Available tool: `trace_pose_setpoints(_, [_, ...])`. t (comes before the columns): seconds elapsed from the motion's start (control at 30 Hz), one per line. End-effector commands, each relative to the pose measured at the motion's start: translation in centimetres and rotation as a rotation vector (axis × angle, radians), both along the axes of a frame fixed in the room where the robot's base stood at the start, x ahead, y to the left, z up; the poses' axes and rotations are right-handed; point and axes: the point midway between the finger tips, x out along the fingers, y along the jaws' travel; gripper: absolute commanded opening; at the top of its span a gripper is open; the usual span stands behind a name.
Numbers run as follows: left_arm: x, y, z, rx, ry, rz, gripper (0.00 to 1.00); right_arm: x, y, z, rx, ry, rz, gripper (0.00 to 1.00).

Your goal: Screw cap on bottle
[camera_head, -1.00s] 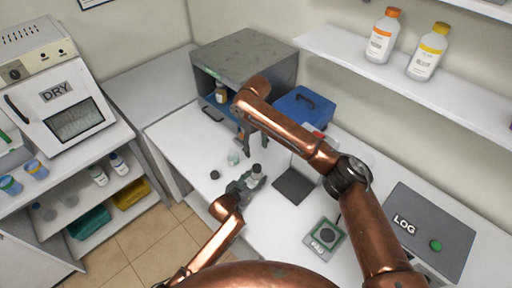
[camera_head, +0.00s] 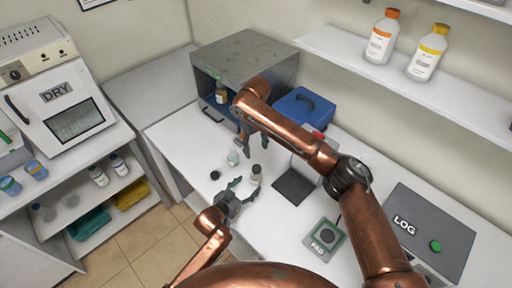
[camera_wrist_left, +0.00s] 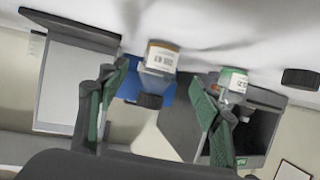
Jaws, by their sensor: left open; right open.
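A small bottle (camera_head: 256,175) with a dark cap on top stands upright on the white table. It shows upside down in the left wrist view (camera_wrist_left: 161,57), lined up between the fingers. My left gripper (camera_head: 243,184) is open and empty, just left of and below that bottle in the head view, apart from it. A small clear jar (camera_head: 233,158) stands to the upper left; its label looks green in the left wrist view (camera_wrist_left: 233,80). A loose dark cap (camera_head: 214,175) lies left of the jar. My right gripper (camera_head: 255,148) is open above the table, behind the bottle.
A grey cabinet (camera_head: 245,58) with an open front holds an amber bottle (camera_head: 221,96). A blue case (camera_head: 303,108) stands beside it. A dark pad (camera_head: 293,187) and a device marked PAD (camera_head: 325,240) lie to the right. The table's front edge is near the left arm.

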Motion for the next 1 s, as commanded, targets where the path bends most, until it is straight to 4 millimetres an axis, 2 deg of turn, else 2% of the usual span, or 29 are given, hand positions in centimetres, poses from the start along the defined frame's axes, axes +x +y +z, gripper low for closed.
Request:
trace_pose_setpoints(0.1, [-1.7,1.1,0.8,0.0,0.0,0.0,0.59,0.0,0.0,0.0,0.0,0.0,0.0,0.48])
trace_pose_setpoints(0.3, [-3.1,2.0,1.5,0.0,0.0,0.0,0.59,0.0,0.0,0.0,0.0,0.0,0.0,0.48])
trace_pose_setpoints(1.0, [-3.3,2.1,1.6,0.0,0.0,0.0,0.59,0.0,0.0,0.0,0.0,0.0,0.0,0.48])
